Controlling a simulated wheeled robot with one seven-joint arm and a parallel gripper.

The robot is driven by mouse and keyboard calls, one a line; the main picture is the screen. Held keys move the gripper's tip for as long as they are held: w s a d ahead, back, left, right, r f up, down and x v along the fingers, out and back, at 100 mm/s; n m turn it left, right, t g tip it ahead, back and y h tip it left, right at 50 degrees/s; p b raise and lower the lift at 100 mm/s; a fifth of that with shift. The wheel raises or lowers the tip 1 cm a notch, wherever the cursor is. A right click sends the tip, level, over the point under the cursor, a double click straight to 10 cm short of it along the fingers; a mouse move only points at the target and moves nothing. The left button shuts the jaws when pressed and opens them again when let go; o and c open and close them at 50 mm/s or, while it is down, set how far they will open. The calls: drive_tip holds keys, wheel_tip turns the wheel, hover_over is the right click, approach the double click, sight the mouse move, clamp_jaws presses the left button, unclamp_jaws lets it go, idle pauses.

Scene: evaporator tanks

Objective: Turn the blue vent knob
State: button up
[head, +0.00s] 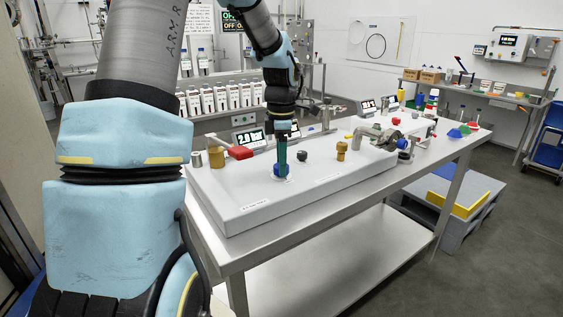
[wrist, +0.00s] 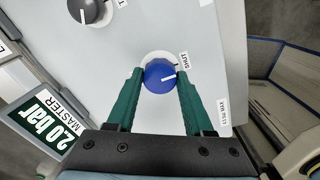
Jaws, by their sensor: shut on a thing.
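The blue vent knob (head: 281,170) sits on the top of the white panel box (head: 240,213), near its left part. In the wrist view the blue knob (wrist: 160,76) has a white pointer line, which points right and slightly up toward the label "SHUT" (wrist: 183,60). My gripper (head: 281,163) points straight down over the knob. Its green fingers (wrist: 158,84) are shut on the blue knob, one on each side.
A dark grey knob (wrist: 87,10) sits near the blue one. A display (wrist: 42,120) reads "2.0 bar". A red handle (head: 239,152), a brass fitting (head: 341,151) and metal piping (head: 375,135) stand on the box. The floor at right is partly clear.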

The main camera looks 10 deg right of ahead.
clamp_jaws()
